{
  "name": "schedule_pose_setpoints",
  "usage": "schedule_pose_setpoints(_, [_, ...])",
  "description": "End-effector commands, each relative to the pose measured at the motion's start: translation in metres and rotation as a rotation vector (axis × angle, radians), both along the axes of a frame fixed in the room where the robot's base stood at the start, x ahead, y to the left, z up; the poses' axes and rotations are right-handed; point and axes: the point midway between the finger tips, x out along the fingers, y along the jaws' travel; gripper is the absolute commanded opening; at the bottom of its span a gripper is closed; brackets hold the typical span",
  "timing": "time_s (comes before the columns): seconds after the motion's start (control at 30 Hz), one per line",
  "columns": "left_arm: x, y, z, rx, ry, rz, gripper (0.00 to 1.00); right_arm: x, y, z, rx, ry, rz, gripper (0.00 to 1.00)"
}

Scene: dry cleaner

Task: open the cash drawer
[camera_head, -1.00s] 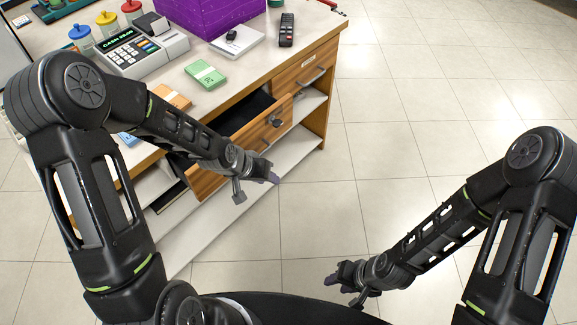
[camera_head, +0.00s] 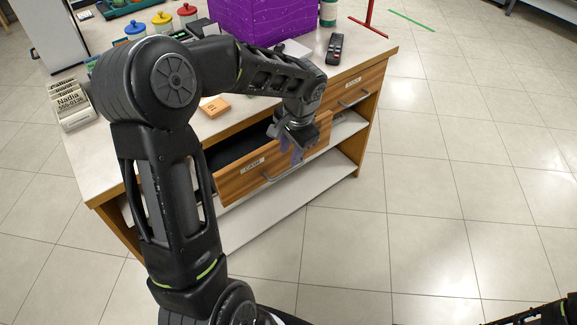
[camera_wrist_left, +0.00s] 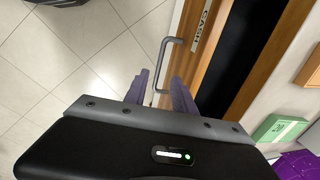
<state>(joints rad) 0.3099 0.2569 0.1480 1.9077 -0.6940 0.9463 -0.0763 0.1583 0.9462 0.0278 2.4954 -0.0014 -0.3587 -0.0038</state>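The cash drawer (camera_head: 232,185) has a wooden front with a CASH label and stands partly pulled out of the counter, its dark inside showing. Its grey bar handle (camera_head: 270,178) is on the front, and my left gripper (camera_head: 292,150) is at the right part of that front, partly covering it. In the left wrist view, the two purple-grey fingers (camera_wrist_left: 158,92) are apart, with the lower end of the handle (camera_wrist_left: 166,62) at the gap between them. I cannot tell whether they touch it. My right gripper is out of view; only part of that arm shows.
A second closed drawer (camera_head: 352,92) is at the right. An open white shelf (camera_head: 290,205) lies below. Tiled floor in front is clear.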

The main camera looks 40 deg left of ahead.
Motion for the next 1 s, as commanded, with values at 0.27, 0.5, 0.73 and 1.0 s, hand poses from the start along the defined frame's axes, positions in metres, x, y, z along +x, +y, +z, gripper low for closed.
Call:
schedule_pose_setpoints(0.27, [0.000, 0.005, -0.030, -0.002, 0.004, 0.002, 0.32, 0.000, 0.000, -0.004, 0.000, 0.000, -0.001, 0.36])
schedule_pose_setpoints(0.5, [0.003, 0.011, -0.065, -0.001, 0.002, 0.001, 0.32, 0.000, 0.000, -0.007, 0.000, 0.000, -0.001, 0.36])
schedule_pose_setpoints(0.73, [0.004, 0.013, -0.076, -0.002, 0.000, 0.001, 0.32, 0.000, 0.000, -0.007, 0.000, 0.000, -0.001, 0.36])
schedule_pose_setpoints(1.0, [0.004, 0.013, -0.076, -0.002, -0.001, 0.001, 0.25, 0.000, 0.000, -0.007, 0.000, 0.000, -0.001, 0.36])
